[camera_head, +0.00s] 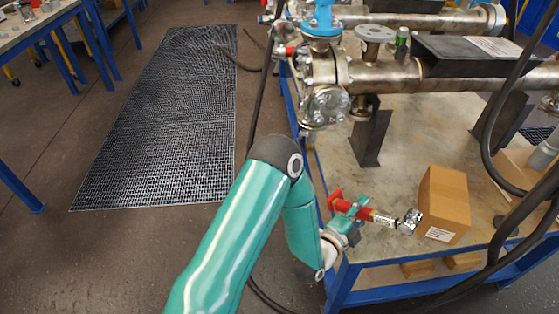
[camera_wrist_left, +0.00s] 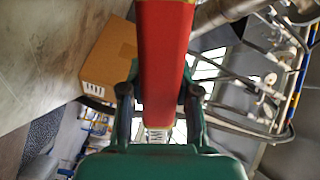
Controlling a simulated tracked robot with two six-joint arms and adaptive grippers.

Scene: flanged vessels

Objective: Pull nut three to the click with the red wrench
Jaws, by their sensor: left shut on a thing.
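The red wrench (camera_head: 344,204) is held above the near end of the bench in the head view. Its labelled shaft and metal head point right, toward a cardboard box. My left gripper (camera_head: 349,221) is shut on it. In the left wrist view the red wrench (camera_wrist_left: 164,60) runs between the two fingers of my left gripper (camera_wrist_left: 159,97). The flange with several nuts (camera_head: 328,106) is on the pipe vessel, further back and left of the wrench head, which is clear of it. I cannot tell which nut is number three. My right gripper is not in view.
The cardboard box (camera_head: 444,204) stands on the bench just right of the wrench head; it also shows in the left wrist view (camera_wrist_left: 110,60). Black hoses (camera_head: 492,150) hang at the right. A black support (camera_head: 371,138) stands under the pipe. A floor mat (camera_head: 165,120) lies left.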

